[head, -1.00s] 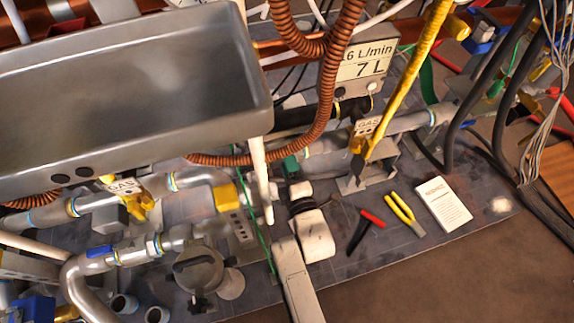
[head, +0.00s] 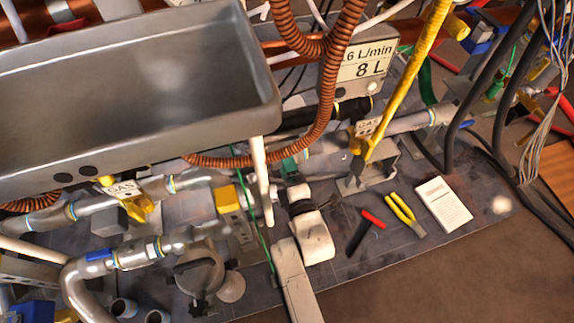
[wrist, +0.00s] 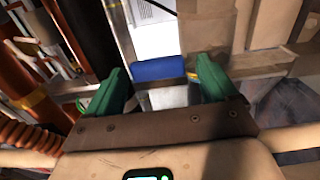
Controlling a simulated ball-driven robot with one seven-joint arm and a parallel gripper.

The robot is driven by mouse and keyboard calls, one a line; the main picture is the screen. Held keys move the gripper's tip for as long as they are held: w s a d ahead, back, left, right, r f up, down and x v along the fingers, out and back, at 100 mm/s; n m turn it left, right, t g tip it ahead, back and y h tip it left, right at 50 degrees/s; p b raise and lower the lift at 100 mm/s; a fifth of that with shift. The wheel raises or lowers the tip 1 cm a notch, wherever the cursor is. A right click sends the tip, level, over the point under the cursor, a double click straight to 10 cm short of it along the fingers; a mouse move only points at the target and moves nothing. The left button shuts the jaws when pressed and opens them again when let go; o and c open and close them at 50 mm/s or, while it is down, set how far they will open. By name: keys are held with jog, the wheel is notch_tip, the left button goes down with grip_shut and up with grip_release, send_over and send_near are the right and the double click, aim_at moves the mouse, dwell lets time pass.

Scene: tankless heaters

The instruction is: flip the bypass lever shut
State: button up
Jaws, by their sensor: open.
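My gripper (wrist: 154,88) is open, with its two green fingers apart in the wrist view. A blue lever-like block (wrist: 158,69) shows between and just beyond the fingertips; I cannot tell if they touch it. No label shows on it, so I cannot confirm that it is the bypass lever. In the head view my gripper (head: 288,166) is small and partly hidden, beside the metal pipes. Another blue handle (head: 98,255) sits on a pipe at the lower left. Yellow handles (head: 140,206) with GAS tags are separate from it.
A grey metal trough (head: 262,122) fills the upper left. A coiled copper hose (head: 328,105) and a tall yellow handle (head: 411,85) stand near my gripper. Red-handled and yellow-handled tools (head: 405,214) and a white booklet (head: 444,204) lie at right. A display box (head: 366,66) stands behind.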

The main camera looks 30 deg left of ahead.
jog(key=p+v, duration=0.4)
jog(key=v, duration=0.6)
jog(key=shift+s+d, duration=0.25)
jog(key=shift+s, duration=0.05)
